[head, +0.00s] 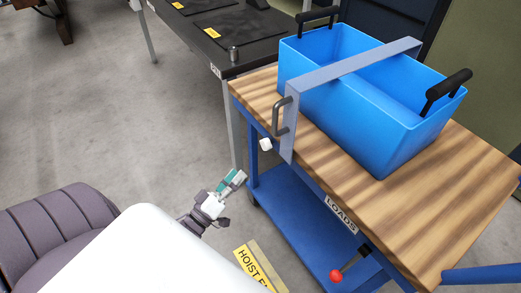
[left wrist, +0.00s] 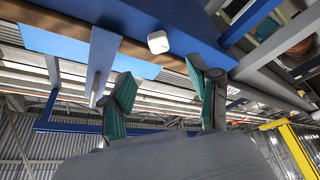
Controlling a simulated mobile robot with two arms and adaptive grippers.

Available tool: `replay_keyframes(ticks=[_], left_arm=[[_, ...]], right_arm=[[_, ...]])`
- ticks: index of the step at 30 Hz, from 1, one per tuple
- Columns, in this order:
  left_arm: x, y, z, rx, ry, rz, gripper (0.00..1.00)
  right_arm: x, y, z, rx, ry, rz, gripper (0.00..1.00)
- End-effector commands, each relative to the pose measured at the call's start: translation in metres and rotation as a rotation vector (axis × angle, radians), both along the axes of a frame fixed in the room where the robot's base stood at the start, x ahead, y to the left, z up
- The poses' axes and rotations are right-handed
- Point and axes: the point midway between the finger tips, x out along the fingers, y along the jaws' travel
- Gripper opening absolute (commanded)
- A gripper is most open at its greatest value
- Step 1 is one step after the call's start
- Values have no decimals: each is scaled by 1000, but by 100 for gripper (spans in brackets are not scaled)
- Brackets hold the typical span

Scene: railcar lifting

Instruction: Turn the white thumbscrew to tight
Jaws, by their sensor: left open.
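The white thumbscrew (head: 265,144) is a small rounded knob on the blue frame of the cart, just below the wooden top's left edge. In the left wrist view the thumbscrew (left wrist: 158,42) shows beyond the fingertips, roughly centred between them. My left gripper (head: 235,177) is below and to the left of the thumbscrew in the head view, apart from it. Its two teal-padded fingers (left wrist: 160,88) are open with nothing between them. My right gripper is not in view.
A blue bin (head: 395,127) with black handles sits on the cart's wooden top (head: 460,180). A grey bar (head: 360,63) with a handle (head: 279,117) crosses it and hangs down near the thumbscrew. A red-knobbed lever (head: 336,275) is low on the cart. A dark table (head: 235,67) stands behind.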

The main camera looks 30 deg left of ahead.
Motion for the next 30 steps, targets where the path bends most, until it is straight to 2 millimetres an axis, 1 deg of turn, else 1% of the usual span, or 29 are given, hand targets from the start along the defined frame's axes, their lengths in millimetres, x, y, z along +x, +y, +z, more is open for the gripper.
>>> replay_keyframes(ticks=[1,9,12,15,18,21,29,30], left_arm=[[11,-1,4,-1,-4,0,61],[67,-7,19,-1,-1,1,61],[84,-9,24,-1,-1,2,61],[97,-11,27,0,0,1,61],[105,-11,29,0,2,2,61],[109,-12,30,1,3,2,61],[110,-12,30,0,4,2,61],[110,-12,30,0,4,2,58]], right_arm=[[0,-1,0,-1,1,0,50],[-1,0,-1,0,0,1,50],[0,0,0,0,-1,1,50],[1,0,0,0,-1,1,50],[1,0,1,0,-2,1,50],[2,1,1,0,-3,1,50],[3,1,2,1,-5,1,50],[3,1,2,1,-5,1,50]])
